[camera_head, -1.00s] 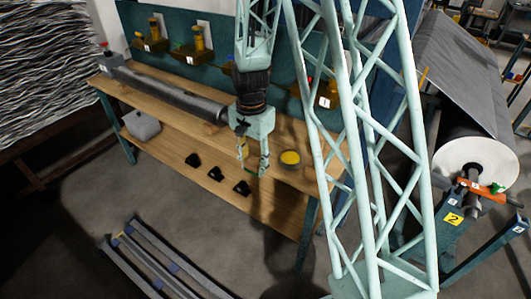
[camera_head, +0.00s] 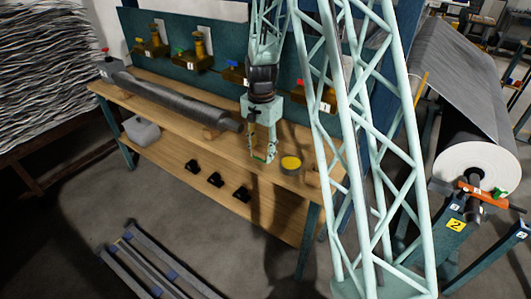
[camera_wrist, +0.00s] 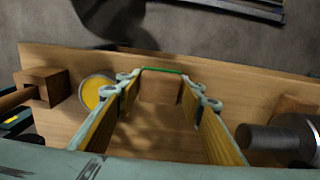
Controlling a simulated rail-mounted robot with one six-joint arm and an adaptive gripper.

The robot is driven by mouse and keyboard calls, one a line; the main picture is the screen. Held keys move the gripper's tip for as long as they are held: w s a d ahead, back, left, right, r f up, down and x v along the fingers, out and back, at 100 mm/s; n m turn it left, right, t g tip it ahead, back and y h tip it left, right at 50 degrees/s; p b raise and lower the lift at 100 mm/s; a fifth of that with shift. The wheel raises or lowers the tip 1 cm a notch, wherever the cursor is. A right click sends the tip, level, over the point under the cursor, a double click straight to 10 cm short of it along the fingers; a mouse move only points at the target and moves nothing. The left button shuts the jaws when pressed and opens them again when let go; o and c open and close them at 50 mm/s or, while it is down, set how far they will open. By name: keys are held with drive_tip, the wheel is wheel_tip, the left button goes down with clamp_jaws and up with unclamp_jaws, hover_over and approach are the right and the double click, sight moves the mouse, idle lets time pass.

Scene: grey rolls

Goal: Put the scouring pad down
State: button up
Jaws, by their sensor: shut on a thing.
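The scouring pad (camera_wrist: 162,71) shows as a thin green edge with a tan body between my fingertips in the wrist view. My gripper (camera_wrist: 161,86) is shut on it, with the fingers spread to its width. In the head view my gripper (camera_head: 260,156) points down over the front part of the wooden bench (camera_head: 170,110), left of a round tin with a yellow top (camera_head: 290,163). A bit of green shows at the fingertips there. I cannot tell whether the pad touches the bench top.
The tin (camera_wrist: 97,92) is close to the left finger in the wrist view. A wooden block (camera_wrist: 45,87) lies further left. A dark grey roll (camera_head: 170,98) rests on the bench to the left. Brass valves (camera_head: 200,46) stand along the back panel.

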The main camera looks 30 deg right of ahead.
drive_tip(key=shift+w+d+f, duration=0.2)
drive_tip(key=shift+w+d, duration=1.35)
drive_tip(key=shift+w, duration=0.1)
drive_tip(key=shift+d, duration=0.1)
drive_tip(key=shift+w+d+b, duration=0.2)
drive_tip(key=shift+w+b, duration=0.05)
drive_tip(key=shift+b, duration=0.05)
drive_tip(key=shift+f+b, duration=0.55)
drive_tip(key=shift+f, duration=1.25)
drive_tip(key=shift+f, duration=0.25)
drive_tip(key=o, duration=0.8)
drive_tip(key=shift+r, duration=0.1)
